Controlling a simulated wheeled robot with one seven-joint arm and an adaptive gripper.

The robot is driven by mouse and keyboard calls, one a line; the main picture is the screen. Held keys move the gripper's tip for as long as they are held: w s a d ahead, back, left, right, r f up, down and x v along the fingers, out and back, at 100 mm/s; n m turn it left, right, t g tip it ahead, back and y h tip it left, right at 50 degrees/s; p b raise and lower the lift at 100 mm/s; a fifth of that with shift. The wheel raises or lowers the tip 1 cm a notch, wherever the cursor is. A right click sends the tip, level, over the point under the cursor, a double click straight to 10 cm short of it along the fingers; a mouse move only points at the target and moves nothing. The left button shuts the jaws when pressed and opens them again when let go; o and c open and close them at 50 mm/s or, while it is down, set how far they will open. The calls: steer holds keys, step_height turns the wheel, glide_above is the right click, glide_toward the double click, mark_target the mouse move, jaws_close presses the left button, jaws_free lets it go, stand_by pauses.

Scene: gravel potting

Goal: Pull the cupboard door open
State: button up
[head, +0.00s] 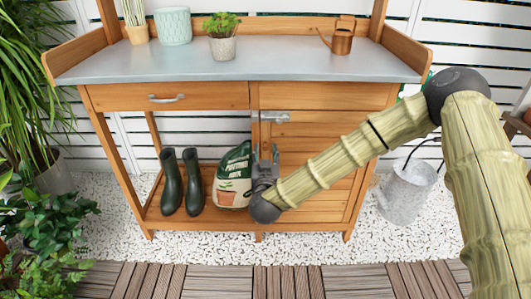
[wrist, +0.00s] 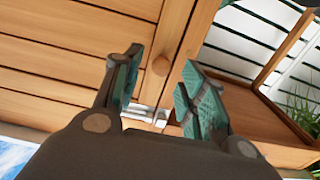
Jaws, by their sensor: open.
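The wooden slatted cupboard door (head: 330,200) fills the right lower half of the potting bench and looks shut; it also shows in the wrist view (wrist: 60,75). A metal latch (head: 273,117) sits at its upper left edge; it appears low in the wrist view (wrist: 148,112). My gripper (head: 265,155) is in front of the door's left edge.
A potting mix bag (head: 233,177) stands just left of my gripper, with green boots (head: 181,182) further left. A watering can (head: 405,188) stands right of the bench. Above the door is the bench top (head: 280,65) with pots. Gravel and decking in front are clear.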

steer(key=shift+w, duration=1.2)
jaws_close()
